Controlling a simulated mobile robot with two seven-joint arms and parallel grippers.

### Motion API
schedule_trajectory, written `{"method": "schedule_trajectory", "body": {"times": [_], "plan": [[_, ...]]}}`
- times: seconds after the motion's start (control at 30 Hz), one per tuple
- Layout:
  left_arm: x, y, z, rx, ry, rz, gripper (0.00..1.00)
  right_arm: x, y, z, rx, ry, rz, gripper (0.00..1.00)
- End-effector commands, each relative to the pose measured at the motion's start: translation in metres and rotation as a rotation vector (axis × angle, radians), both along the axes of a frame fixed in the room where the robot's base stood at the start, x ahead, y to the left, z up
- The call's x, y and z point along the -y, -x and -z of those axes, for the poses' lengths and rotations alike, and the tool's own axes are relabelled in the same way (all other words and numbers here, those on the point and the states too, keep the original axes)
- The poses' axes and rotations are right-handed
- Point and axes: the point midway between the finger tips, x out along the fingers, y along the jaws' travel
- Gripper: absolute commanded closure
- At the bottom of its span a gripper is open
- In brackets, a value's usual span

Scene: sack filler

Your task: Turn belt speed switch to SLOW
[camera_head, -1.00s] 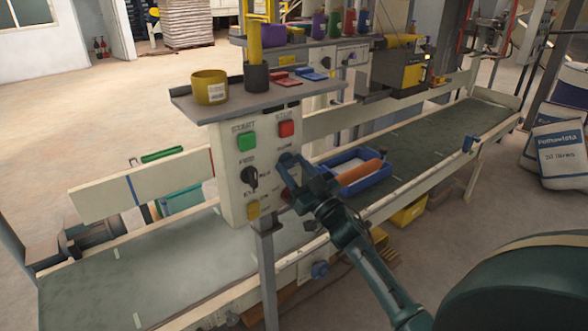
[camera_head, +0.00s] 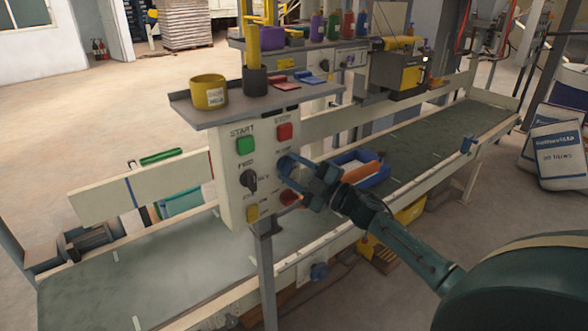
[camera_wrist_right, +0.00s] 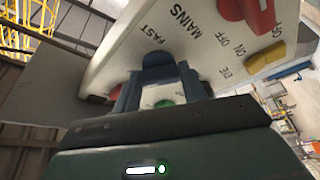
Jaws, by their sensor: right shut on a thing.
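The belt speed switch (camera_head: 285,165) is a blue knob on the right side of the cream control panel (camera_head: 233,204), below the red STOP button (camera_head: 285,131). My right gripper (camera_head: 291,171) is at it, its fingers closed on the knob. In the right wrist view the blue knob (camera_wrist_right: 157,67) shows between the fingertips, with the FAST label beside it. The fingers hide the knob's pointer and the SLOW label, so its setting cannot be told. My left gripper is not in view.
Close by are a red mains knob (camera_head: 289,197), a black FWD/REV switch (camera_head: 249,181), a yellow switch (camera_head: 252,213) and the green START button (camera_head: 245,146). A shelf (camera_head: 262,108) with a yellow cup (camera_head: 209,91) juts out above. A blue tray (camera_head: 374,176) lies on the belt behind.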

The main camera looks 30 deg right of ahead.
Motion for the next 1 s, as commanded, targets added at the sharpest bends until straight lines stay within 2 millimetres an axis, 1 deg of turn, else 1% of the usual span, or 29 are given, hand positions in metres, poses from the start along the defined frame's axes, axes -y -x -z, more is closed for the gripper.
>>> {"method": "schedule_trajectory", "body": {"times": [0.2, 0.33, 0.5, 0.8, 1.0], "plan": [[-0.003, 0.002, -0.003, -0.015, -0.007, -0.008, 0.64, 0.001, 0.000, -0.003, 0.014, 0.205, 0.000, 0.81], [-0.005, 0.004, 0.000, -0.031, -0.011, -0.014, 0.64, 0.001, 0.000, -0.004, 0.024, 0.315, -0.001, 0.81], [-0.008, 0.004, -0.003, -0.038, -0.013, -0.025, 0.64, 0.001, 0.000, -0.004, 0.032, 0.434, 0.000, 0.81], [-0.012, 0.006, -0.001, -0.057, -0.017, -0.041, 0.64, 0.001, 0.000, -0.003, 0.042, 0.563, 0.000, 0.81], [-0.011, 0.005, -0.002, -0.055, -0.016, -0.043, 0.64, 0.001, 0.000, -0.003, 0.045, 0.594, 0.000, 0.81]]}}
